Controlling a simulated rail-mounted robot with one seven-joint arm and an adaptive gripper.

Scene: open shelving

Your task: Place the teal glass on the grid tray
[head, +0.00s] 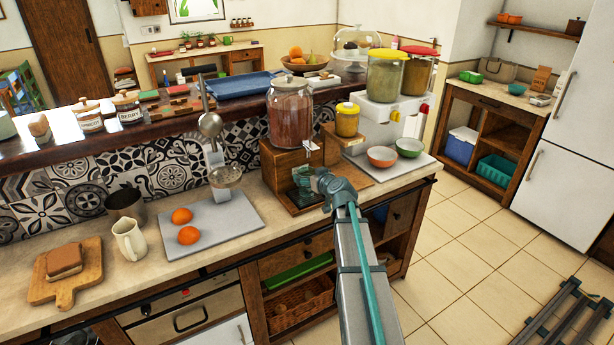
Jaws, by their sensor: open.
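A small, dark teal, see-through shape that looks like the teal glass (303,176) is at the front of a wooden stand under a large jar. My gripper (313,183) is open, right beside it and partly over it. I cannot tell whether the fingers touch the glass or are around it. No tray shows a clear grid at this size. A blue rectangular tray (240,84) lies on the raised wooden ledge. The low base in front of the wooden stand (272,182) is partly hidden by my gripper and arm.
A grey board (235,232) with two oranges lies left of the stand. A white pitcher (130,239) and a dark pot (126,208) stand farther left. Red and green bowls (382,156) and a yellow-lidded jar (347,119) are close on the right. The large jar (290,112) rises above my gripper.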

